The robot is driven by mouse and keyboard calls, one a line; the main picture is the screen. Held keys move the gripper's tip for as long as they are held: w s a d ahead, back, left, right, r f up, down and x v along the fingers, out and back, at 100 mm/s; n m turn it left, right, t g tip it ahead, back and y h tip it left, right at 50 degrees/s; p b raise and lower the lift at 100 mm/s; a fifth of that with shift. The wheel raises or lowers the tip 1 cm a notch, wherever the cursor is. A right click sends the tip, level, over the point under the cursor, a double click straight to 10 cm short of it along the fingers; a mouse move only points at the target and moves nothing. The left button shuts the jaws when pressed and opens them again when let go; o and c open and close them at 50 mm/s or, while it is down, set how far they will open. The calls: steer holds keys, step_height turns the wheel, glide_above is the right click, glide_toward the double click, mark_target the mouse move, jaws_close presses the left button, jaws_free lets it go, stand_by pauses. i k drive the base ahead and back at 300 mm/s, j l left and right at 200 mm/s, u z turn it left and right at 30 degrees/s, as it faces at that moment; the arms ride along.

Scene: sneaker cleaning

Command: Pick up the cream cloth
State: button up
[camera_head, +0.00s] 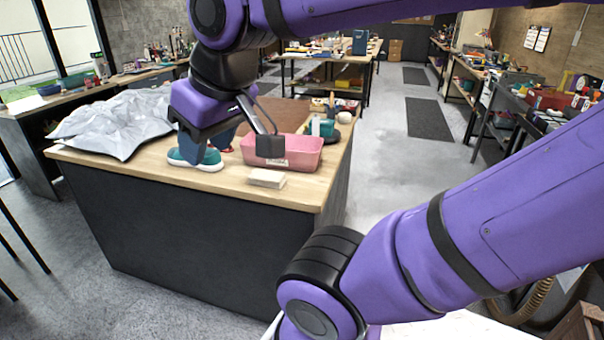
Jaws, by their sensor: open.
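The cream cloth (267,178) looks like a small, flat, folded block. It lies on the wooden worktop near its front edge, just in front of the pink tray (305,160). My gripper (233,148) is open, pointing down above the worktop. Its dark right fingertip is in front of the pink tray, behind and above the cloth in the picture. Its left side overlaps a teal sneaker (183,160) with a pale sole, hiding much of it. I see nothing held between the fingers. I cannot tell the exact height of the fingertips.
A crumpled grey-white sheet (115,122) covers the worktop's left part. A teal item (322,127) and a dark round item (344,117) stand behind the tray. The worktop (225,182) is bare around the cloth. Cluttered benches line the room; a grey aisle lies right.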

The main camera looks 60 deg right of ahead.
mark_target(273, 179)
steer(key=z, duration=1.25)
